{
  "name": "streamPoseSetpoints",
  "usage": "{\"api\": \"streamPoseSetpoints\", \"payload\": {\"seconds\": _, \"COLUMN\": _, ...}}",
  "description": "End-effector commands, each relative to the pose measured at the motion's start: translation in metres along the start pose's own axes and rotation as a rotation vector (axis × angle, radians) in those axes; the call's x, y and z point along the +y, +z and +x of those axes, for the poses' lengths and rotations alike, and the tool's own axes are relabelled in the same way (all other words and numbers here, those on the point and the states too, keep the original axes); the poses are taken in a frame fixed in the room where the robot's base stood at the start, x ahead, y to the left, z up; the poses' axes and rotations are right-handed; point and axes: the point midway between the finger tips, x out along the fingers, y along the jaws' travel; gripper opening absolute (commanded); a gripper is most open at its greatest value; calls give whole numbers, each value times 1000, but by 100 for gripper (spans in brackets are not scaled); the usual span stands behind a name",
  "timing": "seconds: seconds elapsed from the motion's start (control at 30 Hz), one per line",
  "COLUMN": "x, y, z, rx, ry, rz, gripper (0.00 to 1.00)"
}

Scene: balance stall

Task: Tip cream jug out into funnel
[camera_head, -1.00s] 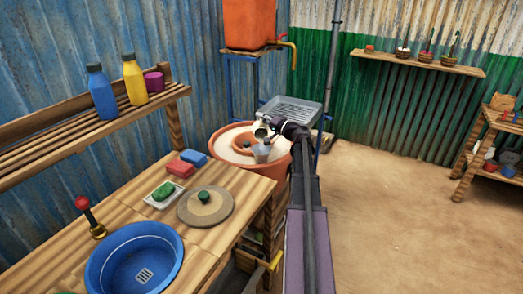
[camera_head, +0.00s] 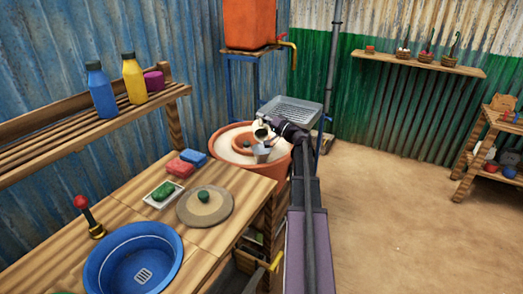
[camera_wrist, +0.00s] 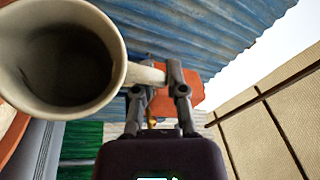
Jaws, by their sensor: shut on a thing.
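The cream jug (camera_head: 261,132) is held over the big terracotta pot, tilted on its side. In the wrist view the jug (camera_wrist: 62,62) fills the upper left, its round mouth towards the camera and its inside dark; I cannot tell whether anything is in it. My gripper (camera_wrist: 163,85) is shut on the jug's handle; it also shows in the head view (camera_head: 274,127). A small grey shape that looks like the funnel (camera_head: 261,154) sits just below the jug in the pot. Its opening is not clear, and I see no stream.
The terracotta pot (camera_head: 229,154) has a pale filling. A grey rack (camera_head: 292,110) stands behind it, with an orange tank (camera_head: 249,22) and tap above. The wooden counter (camera_head: 130,205) holds a blue basin (camera_head: 135,262) at the left.

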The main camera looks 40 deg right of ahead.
Motion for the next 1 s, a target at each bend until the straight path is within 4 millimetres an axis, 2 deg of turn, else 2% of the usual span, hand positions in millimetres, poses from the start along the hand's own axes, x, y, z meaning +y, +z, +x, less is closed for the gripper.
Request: {"api": "streamPoseSetpoints", "payload": {"seconds": 1.0, "x": -8, "y": 7, "z": -8, "rx": 18, "ry": -76, "rz": -96, "gripper": 0}}
